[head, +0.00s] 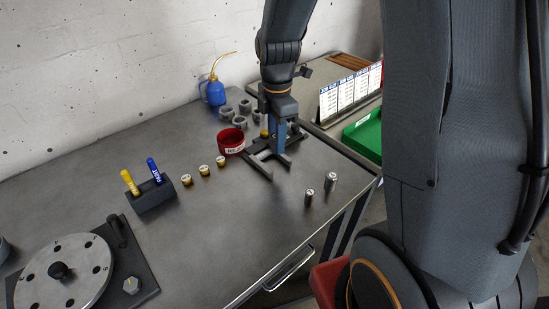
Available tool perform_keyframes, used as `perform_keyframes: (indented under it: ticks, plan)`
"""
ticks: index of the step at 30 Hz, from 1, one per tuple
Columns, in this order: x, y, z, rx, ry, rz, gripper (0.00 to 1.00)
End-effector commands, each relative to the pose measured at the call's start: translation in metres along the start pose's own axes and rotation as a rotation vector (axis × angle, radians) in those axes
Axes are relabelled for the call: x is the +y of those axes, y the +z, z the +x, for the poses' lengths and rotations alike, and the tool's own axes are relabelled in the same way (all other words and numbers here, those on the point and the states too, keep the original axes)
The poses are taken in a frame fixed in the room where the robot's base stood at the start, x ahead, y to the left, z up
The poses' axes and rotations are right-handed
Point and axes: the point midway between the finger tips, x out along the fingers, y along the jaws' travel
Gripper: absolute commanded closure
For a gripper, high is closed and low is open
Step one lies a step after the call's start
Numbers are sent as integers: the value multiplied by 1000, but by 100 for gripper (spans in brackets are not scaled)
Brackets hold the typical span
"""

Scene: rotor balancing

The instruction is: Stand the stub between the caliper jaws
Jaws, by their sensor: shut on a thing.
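My gripper (279,149) points down over the dark caliper (259,171), which lies flat on the bench with its jaws toward the front. The blue fingers are shut on a stub that they almost wholly hide. I cannot tell whether its foot touches the bench or how it sits between the jaws.
A red cup (231,142) stands close left of the caliper, with several grey nuts (240,122) behind. Brass pieces (204,170) stand in a row farther left. A pen block (152,195) and rotor (65,272) are at left. A green tray (363,136) is at right. The front-middle bench is clear.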

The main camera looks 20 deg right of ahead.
Motion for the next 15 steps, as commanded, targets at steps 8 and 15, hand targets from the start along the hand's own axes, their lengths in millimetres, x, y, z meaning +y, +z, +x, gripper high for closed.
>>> perform_keyframes:
  ticks: [8, 15]
  plan:
    - [0, 0, 32, 0, -1, 0, 100]
    - [-1, 0, 60, 0, -3, 0, 100]
